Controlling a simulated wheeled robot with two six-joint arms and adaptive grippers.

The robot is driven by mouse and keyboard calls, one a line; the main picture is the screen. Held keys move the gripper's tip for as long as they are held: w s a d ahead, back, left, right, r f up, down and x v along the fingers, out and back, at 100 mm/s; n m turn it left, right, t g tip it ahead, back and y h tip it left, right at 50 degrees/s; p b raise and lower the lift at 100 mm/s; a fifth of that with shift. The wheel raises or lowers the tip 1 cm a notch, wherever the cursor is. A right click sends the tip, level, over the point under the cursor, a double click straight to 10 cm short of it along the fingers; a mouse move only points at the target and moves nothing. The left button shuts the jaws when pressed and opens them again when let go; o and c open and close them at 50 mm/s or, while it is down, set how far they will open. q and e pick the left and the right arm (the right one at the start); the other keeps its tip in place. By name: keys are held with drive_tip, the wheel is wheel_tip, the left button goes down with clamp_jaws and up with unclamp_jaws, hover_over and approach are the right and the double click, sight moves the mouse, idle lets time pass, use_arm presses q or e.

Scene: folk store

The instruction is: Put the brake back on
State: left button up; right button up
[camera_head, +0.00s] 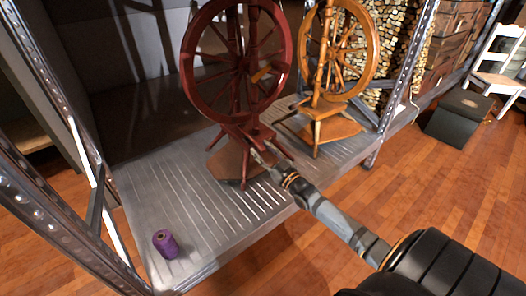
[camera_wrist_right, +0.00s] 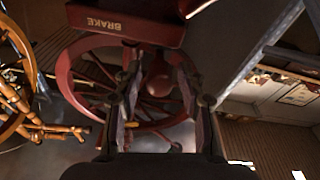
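The dark red spinning wheel (camera_head: 190,75) stands upright on the metal shelf in the head view. In the right wrist view it shows upside down, with the word BRAKE on its red board (camera_wrist_right: 100,22). My right gripper (camera_head: 262,156) reaches the front of the wheel's base from the lower right. In the wrist view its two fingers (camera_wrist_right: 157,65) are apart, with a rounded red part (camera_wrist_right: 157,82) showing between them; I cannot tell whether they touch it. A small orange piece (camera_head: 262,74) shows at the wheel. My left gripper is not in view.
A light brown spinning wheel (camera_head: 318,103) stands close on the right. A purple spool (camera_head: 165,244) stands on the ribbed metal shelf (camera_head: 150,195) at the front left. Metal uprights (camera_head: 408,60) flank the shelf. A dark box (camera_head: 460,117) stands on the wooden floor.

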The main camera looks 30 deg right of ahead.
drive_tip(key=s+f, duration=0.2)
drive_tip(key=s, duration=0.9)
drive_tip(key=shift+s+d, duration=0.4)
drive_tip(key=shift+d, duration=0.05)
drive_tip(key=shift+a, duration=0.1)
